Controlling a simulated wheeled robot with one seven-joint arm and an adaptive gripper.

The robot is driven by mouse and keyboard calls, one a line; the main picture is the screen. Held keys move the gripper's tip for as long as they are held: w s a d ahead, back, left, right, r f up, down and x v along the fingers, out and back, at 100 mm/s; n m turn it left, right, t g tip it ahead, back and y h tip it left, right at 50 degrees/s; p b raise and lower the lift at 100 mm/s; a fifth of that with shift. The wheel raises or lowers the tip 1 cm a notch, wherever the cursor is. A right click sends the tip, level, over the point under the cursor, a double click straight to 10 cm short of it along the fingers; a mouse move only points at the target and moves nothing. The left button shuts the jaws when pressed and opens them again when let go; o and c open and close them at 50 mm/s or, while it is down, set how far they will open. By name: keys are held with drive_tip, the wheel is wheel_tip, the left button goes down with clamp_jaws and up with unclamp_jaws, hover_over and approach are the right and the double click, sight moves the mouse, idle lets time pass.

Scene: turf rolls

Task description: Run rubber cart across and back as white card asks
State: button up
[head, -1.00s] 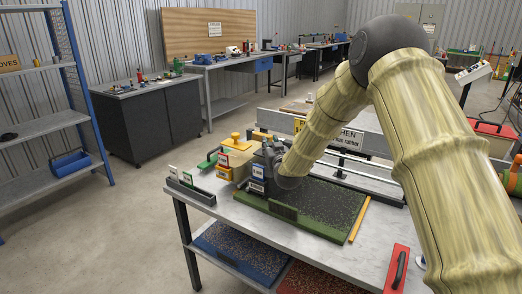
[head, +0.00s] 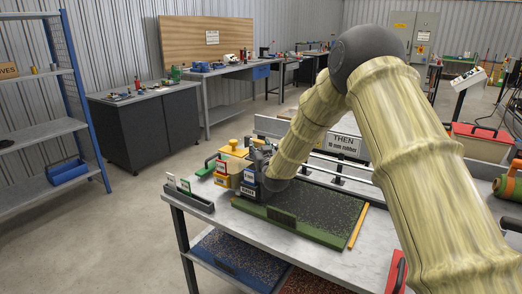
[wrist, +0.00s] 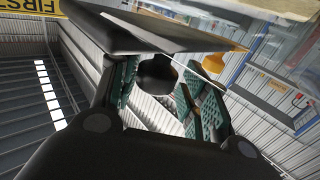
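A dark cart (head: 247,188) with a blue and white label stands at the left end of the dark speckled mat (head: 315,212) in its green frame. My gripper (head: 266,168) is at this cart, and my forearm partly hides it. In the wrist view a dark round knob (wrist: 158,72) sits between the green pads of my gripper (wrist: 157,85). The pads appear to touch it on both sides. A white card (head: 345,144) reading "THEN" and "10 mm rubber" stands behind the mat. Part of a yellow card (wrist: 20,8) reading "FIRST" shows in the wrist view.
A yellow cart (head: 234,152) with a yellow knob stands behind the dark one. A dark rack (head: 190,199) with small cards is at the table's left edge. A yellow strip (head: 357,227) lies right of the mat. A red-and-black object (head: 397,272) lies at the front right.

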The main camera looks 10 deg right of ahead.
drive_tip(key=shift+s+d+f, duration=0.1)
drive_tip(key=shift+s+d, duration=0.1)
drive_tip(key=shift+d, duration=0.05)
drive_tip(key=s, duration=1.1)
drive_tip(key=shift+s+d, duration=0.15)
drive_tip(key=shift+s, duration=0.25)
